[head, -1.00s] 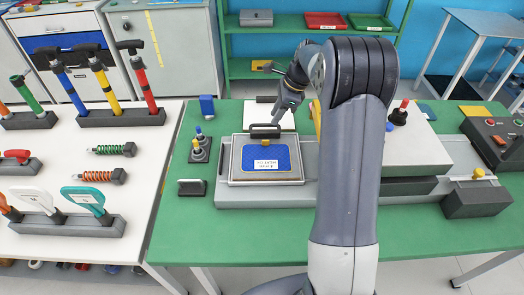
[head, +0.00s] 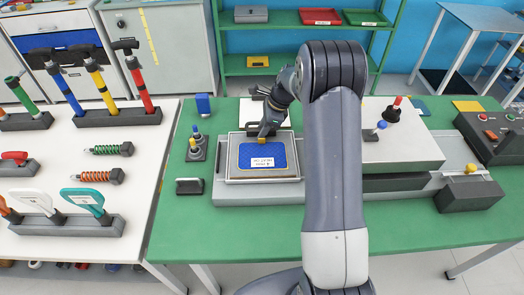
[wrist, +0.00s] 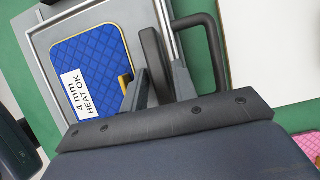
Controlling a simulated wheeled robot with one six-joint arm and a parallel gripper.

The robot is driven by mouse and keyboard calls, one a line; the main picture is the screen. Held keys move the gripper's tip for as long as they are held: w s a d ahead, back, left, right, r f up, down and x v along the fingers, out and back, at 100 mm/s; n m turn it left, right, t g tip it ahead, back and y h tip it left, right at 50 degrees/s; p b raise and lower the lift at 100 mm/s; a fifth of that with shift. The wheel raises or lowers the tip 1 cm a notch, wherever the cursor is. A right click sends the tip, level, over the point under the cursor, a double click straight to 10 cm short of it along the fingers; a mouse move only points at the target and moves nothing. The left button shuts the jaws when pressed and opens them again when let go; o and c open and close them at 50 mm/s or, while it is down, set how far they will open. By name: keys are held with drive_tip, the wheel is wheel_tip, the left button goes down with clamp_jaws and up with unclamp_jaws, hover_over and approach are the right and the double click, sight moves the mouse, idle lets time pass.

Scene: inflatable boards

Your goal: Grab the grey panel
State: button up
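A flat grey panel (head: 233,178) lies on the grey bench fixture, with a blue quilted pad (head: 255,153) set in it, labelled "4 mm HEAT OK". The panel's frame (wrist: 40,45) and pad (wrist: 88,55) also show in the wrist view. A thick black bar (wrist: 153,55) stands at the panel's back edge beside a small yellow piece (wrist: 125,82). My gripper (head: 265,133) is low over that edge. In the wrist view my gripper (wrist: 160,88) has its fingers apart, one on either side of the black bar. Contact with the bar is unclear.
A black U-shaped handle (wrist: 212,50) stands close beside my gripper. A light grey box (head: 405,150) with coloured knobs is right of my arm. Small knobbed blocks (head: 195,150) stand left of the panel. The green bench front (head: 220,230) is clear.

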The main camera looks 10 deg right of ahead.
clamp_jaws()
idle(0.5)
